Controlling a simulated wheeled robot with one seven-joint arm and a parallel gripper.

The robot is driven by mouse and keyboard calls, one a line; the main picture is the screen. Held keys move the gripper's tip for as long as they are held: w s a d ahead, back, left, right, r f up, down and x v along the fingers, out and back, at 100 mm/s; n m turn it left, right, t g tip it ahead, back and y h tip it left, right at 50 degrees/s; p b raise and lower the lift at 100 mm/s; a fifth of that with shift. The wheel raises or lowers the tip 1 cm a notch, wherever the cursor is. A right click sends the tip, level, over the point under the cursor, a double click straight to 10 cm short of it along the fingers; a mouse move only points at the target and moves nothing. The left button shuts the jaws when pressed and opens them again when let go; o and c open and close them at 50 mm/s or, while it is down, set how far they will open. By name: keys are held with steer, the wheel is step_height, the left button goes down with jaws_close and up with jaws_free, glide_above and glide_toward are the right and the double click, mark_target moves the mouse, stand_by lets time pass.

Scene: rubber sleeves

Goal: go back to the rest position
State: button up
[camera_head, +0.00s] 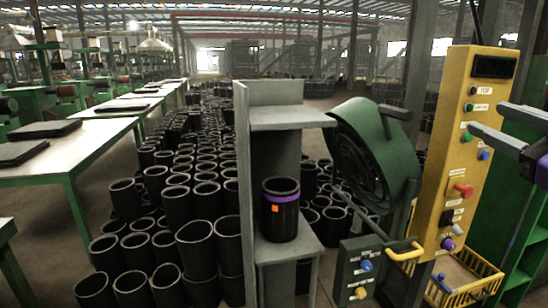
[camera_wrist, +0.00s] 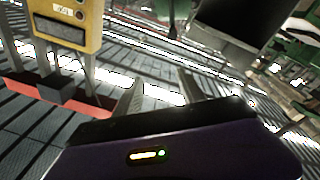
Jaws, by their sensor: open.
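My gripper (camera_head: 488,118) is at the right edge of the head view, in front of the yellow control panel (camera_head: 461,150). Its two grey fingers point left and stand apart, with nothing between them. In the wrist view my gripper (camera_wrist: 160,90) shows the same two spread fingers above its dark and purple body. A black rubber sleeve (camera_head: 281,222) with a purple band and an orange tag stands upright on the lower shelf of the grey stand (camera_head: 243,150), well left of my gripper. The panel also shows in the wrist view (camera_wrist: 68,40), at the upper left.
A green round machine housing (camera_head: 368,150) stands between the stand and the panel. A small green button box (camera_head: 362,268) and a yellow crate (camera_head: 470,280) are below. Many black sleeves (camera_head: 195,240) cover the floor at left.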

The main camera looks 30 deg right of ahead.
step_height(320, 180, down, 11)
steer(key=m+h, duration=0.8)
steer(key=m, duration=0.3)
steer(key=s+a+f+y, duration=0.2)
steer(key=a+f, duration=1)
steer(key=f, duration=0.2)
steer(key=s+a+f+n+g+y, duration=0.2)
steer(key=s+a+f+y, duration=0.3)
steer(key=s+a+f, duration=0.3)
steer(key=s+a+f+n+g+y, duration=0.2)
steer(key=s+a+f+n+y, duration=0.3)
steer(key=s+a+f, duration=0.4)
steer(key=a+y, duration=0.1)
steer(key=a, duration=0.3)
steer(key=shift+s+a+f+n, duration=0.2)
steer(key=shift+s+f+n, duration=0.05)
steer(key=shift+n, duration=0.05)
